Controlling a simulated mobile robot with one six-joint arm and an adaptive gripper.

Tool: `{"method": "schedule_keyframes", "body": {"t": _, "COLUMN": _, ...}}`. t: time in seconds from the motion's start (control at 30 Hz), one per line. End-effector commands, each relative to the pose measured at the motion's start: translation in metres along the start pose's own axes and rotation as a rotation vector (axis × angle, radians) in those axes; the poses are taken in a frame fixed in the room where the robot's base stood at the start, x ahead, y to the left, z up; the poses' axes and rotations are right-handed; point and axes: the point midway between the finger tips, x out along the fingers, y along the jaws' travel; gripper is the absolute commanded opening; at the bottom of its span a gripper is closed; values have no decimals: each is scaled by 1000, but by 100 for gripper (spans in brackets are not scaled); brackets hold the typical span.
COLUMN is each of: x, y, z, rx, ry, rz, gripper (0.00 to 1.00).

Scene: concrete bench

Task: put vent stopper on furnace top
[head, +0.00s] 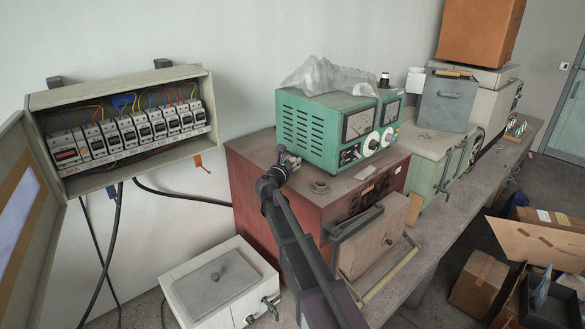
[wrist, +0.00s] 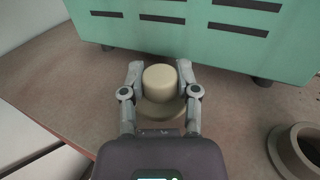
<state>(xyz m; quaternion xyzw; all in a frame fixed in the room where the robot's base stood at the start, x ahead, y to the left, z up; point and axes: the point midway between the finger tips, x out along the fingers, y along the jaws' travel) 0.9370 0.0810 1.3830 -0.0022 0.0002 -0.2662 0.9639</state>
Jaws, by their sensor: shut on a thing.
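The vent stopper (wrist: 160,85) is a cream, round piece with a wider flange below its knob. My gripper (wrist: 160,88) is shut on the knob, one finger on each side. In the head view my gripper (head: 287,160) is over the left part of the red furnace's top (head: 262,152), beside the green meter box. The stopper is hardly visible there behind the fingers. I cannot tell whether its flange touches the furnace top. A round, hollow vent collar (head: 320,187) stands on the furnace top to the right; it also shows in the wrist view (wrist: 296,150).
The green meter box (head: 335,128), with a crumpled clear plastic sheet (head: 325,77) on it, stands close behind my gripper. A small roll (head: 366,172) lies right of the collar. A white lidded unit (head: 220,284) stands at front left, and an open breaker box (head: 130,125) hangs on the wall.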

Motion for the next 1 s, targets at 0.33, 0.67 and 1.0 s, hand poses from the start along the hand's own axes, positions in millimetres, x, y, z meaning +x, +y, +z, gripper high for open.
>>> {"method": "schedule_keyframes", "body": {"t": 0.33, "x": 0, "y": 0, "z": -6, "rx": 0, "ry": 0, "rz": 0, "gripper": 0}}
{"method": "schedule_keyframes", "body": {"t": 0.67, "x": 0, "y": 0, "z": -10, "rx": 0, "ry": 0, "rz": 0, "gripper": 47}}
{"method": "schedule_keyframes", "body": {"t": 1.0, "x": 0, "y": 0, "z": -9, "rx": 0, "ry": 0, "rz": 0, "gripper": 75}}
